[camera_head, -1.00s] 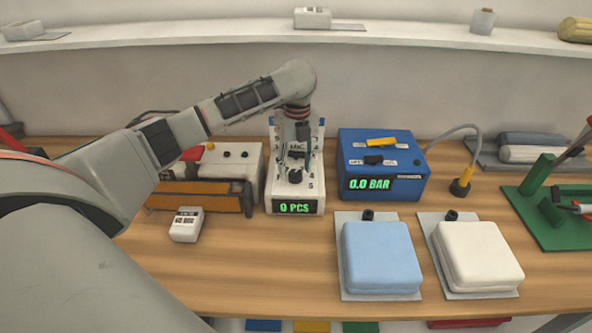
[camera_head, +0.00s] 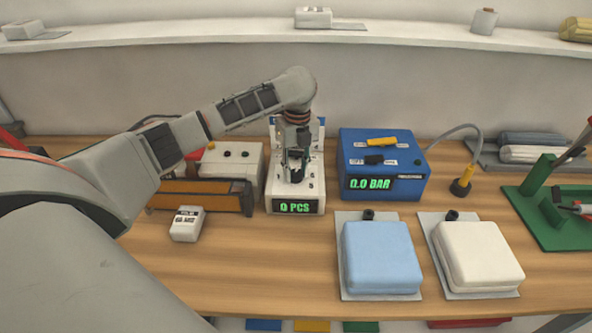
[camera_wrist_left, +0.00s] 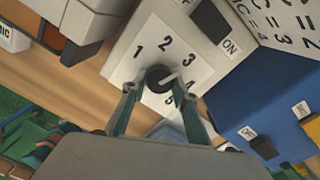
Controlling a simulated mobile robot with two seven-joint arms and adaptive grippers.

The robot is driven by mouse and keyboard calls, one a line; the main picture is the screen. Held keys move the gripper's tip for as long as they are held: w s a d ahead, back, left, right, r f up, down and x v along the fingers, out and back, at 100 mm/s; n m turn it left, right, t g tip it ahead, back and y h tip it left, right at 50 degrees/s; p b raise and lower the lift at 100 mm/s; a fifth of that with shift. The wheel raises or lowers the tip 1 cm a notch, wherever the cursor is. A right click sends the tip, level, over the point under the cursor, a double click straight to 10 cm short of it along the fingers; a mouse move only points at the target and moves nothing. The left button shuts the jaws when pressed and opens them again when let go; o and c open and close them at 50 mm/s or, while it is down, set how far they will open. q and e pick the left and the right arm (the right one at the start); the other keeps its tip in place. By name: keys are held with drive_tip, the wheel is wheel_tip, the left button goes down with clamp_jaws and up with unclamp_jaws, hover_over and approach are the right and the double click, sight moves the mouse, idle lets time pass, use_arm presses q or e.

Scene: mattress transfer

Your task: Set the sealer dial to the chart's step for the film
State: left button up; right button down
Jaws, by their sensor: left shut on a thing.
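The sealer (camera_head: 275,190) is a white box with a green "0 PCS" display. Its dark round dial (camera_wrist_left: 158,78) sits on a white plate numbered 1 to 5 in the left wrist view. A pale pointer line faces the 3 and 4 side; its exact step is hard to tell. My left gripper (camera_head: 296,172) is shut on the dial, one finger on each side of the knob, also in the left wrist view (camera_wrist_left: 157,88). A chart (camera_wrist_left: 285,20) stands beyond, only partly readable. A small white film box (camera_head: 187,224) lies front left; its label is blurred.
A blue box (camera_head: 405,187) reading "0.0 BAR" stands just right of the sealer. A dark switch (camera_wrist_left: 210,20) marked ON is close to the dial. Blue (camera_head: 381,256) and white (camera_head: 478,252) pads lie front right. The front left table is mostly clear.

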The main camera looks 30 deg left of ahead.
sight(296, 171)
use_arm(q)
drive_tip(key=shift+n, duration=0.3)
drive_tip(key=n, duration=0.4)
drive_tip(key=shift+n, duration=0.3)
drive_tip(key=n, duration=0.4)
drive_tip(key=shift+n, duration=0.3)
drive_tip(key=o, duration=1.1)
wheel_tip(296, 171, up, 12)
drive_tip(key=shift+w, duration=0.15)
